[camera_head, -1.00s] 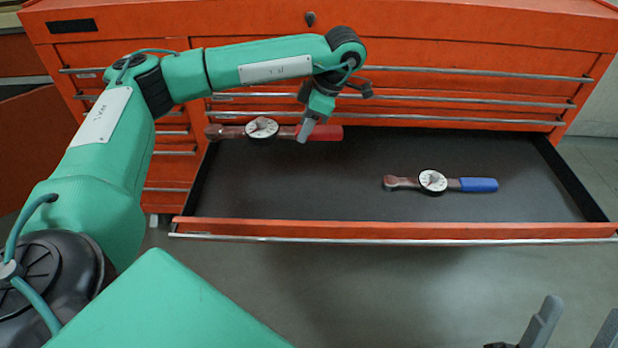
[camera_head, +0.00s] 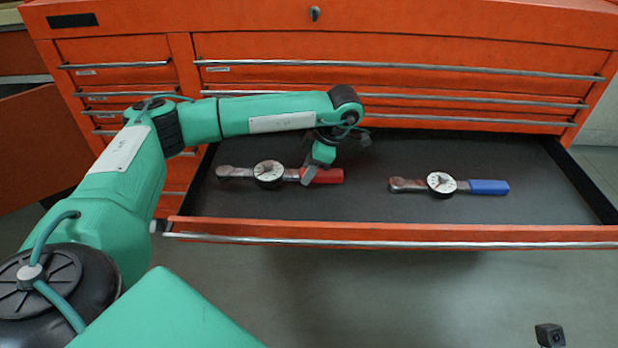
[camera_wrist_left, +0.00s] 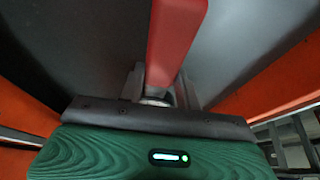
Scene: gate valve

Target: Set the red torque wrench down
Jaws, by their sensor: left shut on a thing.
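The red torque wrench (camera_head: 268,174) has a metal shaft, a white round dial and a red handle. It lies roughly level at the left of the open drawer (camera_head: 430,229), over its dark floor. I cannot tell whether it touches the floor. My left gripper (camera_head: 309,176) is shut on the wrench near the inner end of its red handle. In the left wrist view, the red handle (camera_wrist_left: 175,42) runs upward from between the fingers (camera_wrist_left: 157,88); the dial is hidden there. My right gripper is not in view.
A blue-handled torque wrench (camera_head: 441,185) lies to the right on the drawer floor, apart from the red one. The orange tool cabinet (camera_head: 400,40) rises behind. The drawer's front wall is close below both wrenches. Free floor lies between them and at the drawer's right.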

